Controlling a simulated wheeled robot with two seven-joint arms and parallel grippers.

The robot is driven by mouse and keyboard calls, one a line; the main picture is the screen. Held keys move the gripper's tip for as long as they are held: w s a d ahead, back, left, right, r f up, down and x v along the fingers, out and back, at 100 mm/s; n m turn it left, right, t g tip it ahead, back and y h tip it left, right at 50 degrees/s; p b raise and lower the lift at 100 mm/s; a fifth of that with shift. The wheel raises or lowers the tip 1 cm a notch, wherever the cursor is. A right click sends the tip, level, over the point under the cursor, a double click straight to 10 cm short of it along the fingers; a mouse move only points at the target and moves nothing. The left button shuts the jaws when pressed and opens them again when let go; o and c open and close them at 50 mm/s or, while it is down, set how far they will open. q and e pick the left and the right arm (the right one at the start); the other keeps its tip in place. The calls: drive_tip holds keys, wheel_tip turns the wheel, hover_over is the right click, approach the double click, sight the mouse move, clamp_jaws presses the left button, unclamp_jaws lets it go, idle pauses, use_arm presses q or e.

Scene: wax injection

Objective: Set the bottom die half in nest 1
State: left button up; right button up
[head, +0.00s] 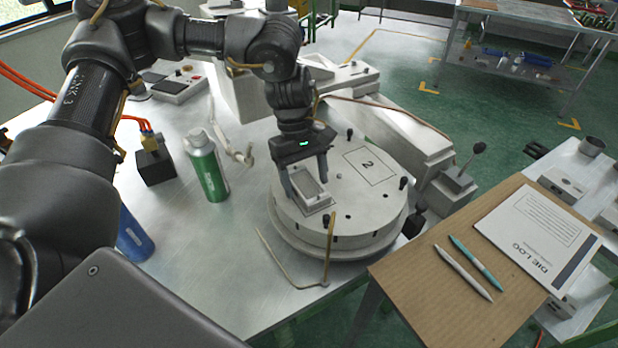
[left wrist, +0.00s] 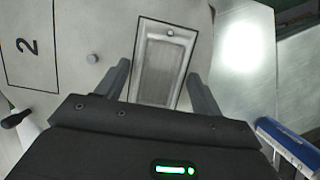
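The bottom die half (head: 309,187) is a grey rectangular block with a shallow recess in its top. It lies at the near left of the round turntable (head: 350,215), by a dark outline; any nest number there is hidden. In the left wrist view the die half (left wrist: 163,65) appears flat, with a small round hole or pin at its far end. My left gripper (head: 306,183) points down over it, its fingers on either side. In the left wrist view the gripper (left wrist: 158,70) is open, with gaps beside the block. My right gripper is not in view.
Nest 2's outline (head: 370,166) is empty. Black knobs stand around the turntable, and a bent brass-coloured rod (head: 328,262) rises at its front. A green bottle (head: 207,167) and black block (head: 154,163) stand left. A wooden board (head: 455,275) holds a die log and pens.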

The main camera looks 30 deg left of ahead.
sight(298, 175)
use_arm(q)
drive_tip(key=shift+o, duration=0.2)
drive_tip(key=shift+r, duration=0.1)
drive_tip(key=v, duration=1.2)
drive_tip(key=shift+b, duration=0.45)
